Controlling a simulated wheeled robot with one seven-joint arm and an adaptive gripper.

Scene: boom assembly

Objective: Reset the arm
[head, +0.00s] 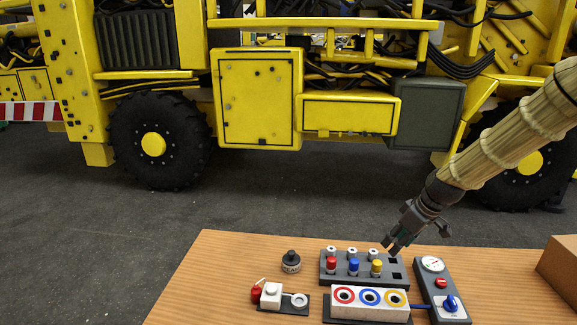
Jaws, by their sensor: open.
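My gripper (391,247) is at the end of my arm, which reaches in from the right with a pale, ribbed sleeve. It points down and left, near the back right part of a dark grey rack (327,279). It looks empty; its fingers are small here, and I cannot tell whether they touch the rack. The rack holds a red piece (331,264), a blue piece (354,266) and a yellow piece (376,267), with several white-topped pieces behind. Square holes show at its right end.
A white block (369,312) with red, blue and yellow rings stands in front. A black-topped jar (291,262) and a red-and-white fixture (271,295) are left. Behind stands a yellow machine (258,98).

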